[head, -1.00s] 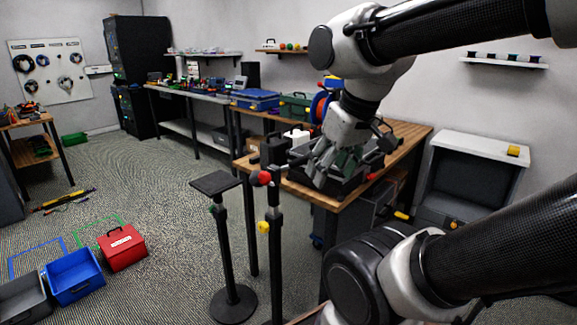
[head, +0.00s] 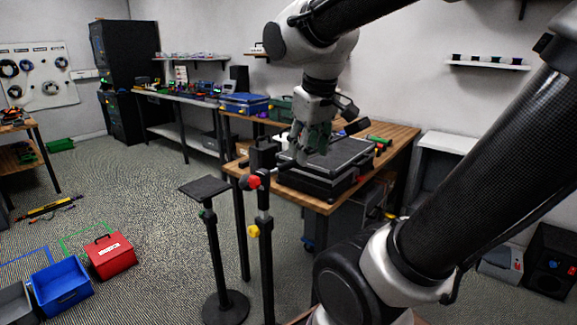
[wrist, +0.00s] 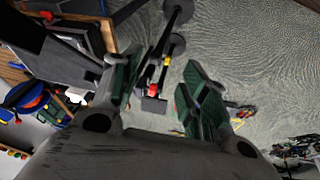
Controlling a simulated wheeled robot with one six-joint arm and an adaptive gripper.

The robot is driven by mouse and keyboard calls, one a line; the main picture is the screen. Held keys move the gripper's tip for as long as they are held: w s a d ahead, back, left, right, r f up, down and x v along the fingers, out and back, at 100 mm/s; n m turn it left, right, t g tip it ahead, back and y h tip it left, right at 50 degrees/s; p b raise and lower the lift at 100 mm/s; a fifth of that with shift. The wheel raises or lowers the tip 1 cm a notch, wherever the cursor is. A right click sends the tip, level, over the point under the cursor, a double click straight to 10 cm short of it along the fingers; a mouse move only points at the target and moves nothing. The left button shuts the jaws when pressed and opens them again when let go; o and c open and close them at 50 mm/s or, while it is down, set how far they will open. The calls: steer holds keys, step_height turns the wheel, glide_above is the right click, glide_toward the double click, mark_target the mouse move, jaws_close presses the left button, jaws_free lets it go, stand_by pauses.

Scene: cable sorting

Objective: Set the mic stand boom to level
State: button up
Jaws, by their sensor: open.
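The mic stand (head: 266,270) is a dark upright post with a yellow knob and a red knob near its top, in front of the wooden table in the head view. Its boom is hard to make out against the dark things behind, so I cannot tell its tilt. My gripper (head: 305,150) is open and empty, fingers downward, to the right of the stand top and apart from it in the picture. In the wrist view, the stand's knobs and dark poles show between the green-padded fingers of my gripper (wrist: 165,95), beyond the tips.
A second stand (head: 214,250) with a flat square top is just left of the mic stand. The wooden table (head: 310,198) bears a black case (head: 325,165). Blue (head: 62,288) and red (head: 110,256) boxes are on the floor at left. Carpet between is clear.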

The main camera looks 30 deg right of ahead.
steer(key=w+d+f+n+g+h, duration=0.1)
steer(key=w+g+h, duration=0.1)
steer(key=w, duration=0.3)
steer(key=w+d+f+n+g+h, duration=0.1)
steer(key=w+d+f+n, duration=0.1)
steer(key=w, duration=0.3)
steer(key=n+g+h, duration=0.1)
steer(key=n+h, duration=0.1)
steer(key=h, duration=0.1)
glide_toward(293, 160)
step_height(293, 160, down, 3)
steer(key=w+d, duration=0.1)
steer(key=d, duration=0.1)
steer(key=x, duration=0.8)
steer(key=shift+a+f, duration=0.1)
jaws_close()
